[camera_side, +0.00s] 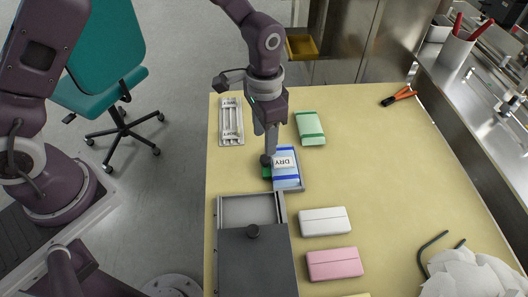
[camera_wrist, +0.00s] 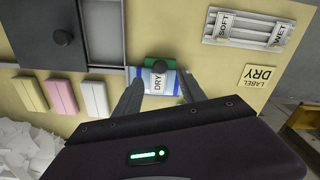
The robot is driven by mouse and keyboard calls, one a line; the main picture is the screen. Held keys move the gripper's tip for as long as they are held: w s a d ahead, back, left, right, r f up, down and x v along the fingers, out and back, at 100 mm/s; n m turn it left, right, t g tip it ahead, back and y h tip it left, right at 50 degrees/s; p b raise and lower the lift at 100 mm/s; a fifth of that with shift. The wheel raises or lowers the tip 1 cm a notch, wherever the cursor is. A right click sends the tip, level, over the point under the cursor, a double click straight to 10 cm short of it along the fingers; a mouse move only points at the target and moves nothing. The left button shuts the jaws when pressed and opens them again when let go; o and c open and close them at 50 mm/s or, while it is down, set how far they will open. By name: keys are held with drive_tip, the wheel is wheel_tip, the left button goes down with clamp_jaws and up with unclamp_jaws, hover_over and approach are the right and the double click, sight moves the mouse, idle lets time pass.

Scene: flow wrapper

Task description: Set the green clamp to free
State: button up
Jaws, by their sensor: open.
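The green clamp (camera_side: 266,173) is a small green block with a dark round knob, at the left end of a shallow grey tray (camera_side: 301,182). In the wrist view the clamp (camera_wrist: 151,61) shows above the pack, its knob at the pack's edge. A blue and white pack (camera_side: 287,170) with a DRY label lies in the tray, against the clamp. My gripper (camera_side: 270,150) is above the clamp and pack. In the wrist view its open fingers (camera_wrist: 160,92) stand either side of the pack, with nothing seen held. Whether the clamp grips the pack, I cannot tell.
A grey box with a sliding lid (camera_side: 257,262) and dark knob stands near the tray. White (camera_side: 325,221), pink (camera_side: 335,263) and green (camera_side: 310,128) packs lie around.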

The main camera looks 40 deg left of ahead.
sight(264, 158)
wheel_tip(264, 158, down, 7)
drive_tip(key=shift+r, duration=0.15)
drive_tip(key=shift+c, duration=0.2)
clamp_jaws()
idle(1.2)
